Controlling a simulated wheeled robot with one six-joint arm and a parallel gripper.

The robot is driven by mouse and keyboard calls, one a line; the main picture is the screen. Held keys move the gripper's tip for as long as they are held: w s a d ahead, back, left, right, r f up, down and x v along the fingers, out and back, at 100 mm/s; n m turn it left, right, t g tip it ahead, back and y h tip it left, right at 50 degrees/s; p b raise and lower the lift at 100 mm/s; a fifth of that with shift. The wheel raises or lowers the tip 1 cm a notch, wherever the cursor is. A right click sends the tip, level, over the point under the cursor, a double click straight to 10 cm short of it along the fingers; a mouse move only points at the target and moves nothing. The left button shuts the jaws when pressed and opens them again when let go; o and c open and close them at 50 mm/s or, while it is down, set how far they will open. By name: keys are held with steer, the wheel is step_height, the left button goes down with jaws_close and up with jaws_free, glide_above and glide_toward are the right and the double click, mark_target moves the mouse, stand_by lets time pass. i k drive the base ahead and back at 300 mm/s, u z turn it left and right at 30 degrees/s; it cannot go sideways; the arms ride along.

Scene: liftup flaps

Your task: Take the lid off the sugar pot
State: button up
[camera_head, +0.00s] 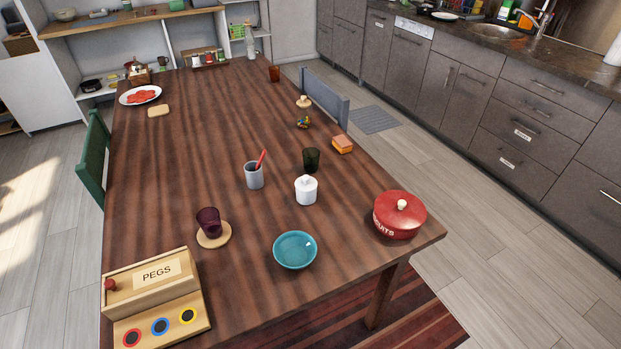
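My gripper does not show in this view.
Around the pot stand the dark glass (311,159), the grey cup (254,175) with a red stick, a teal bowl (295,250) in front and a red lidded pot (400,214) to the right. A pegs box (154,283) is front left. The table's middle left is clear.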

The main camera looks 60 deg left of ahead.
mark_target(305, 184)
steer(key=i, duration=0.45)
steer(key=u, duration=2.35)
steer(key=i, duration=0.5)
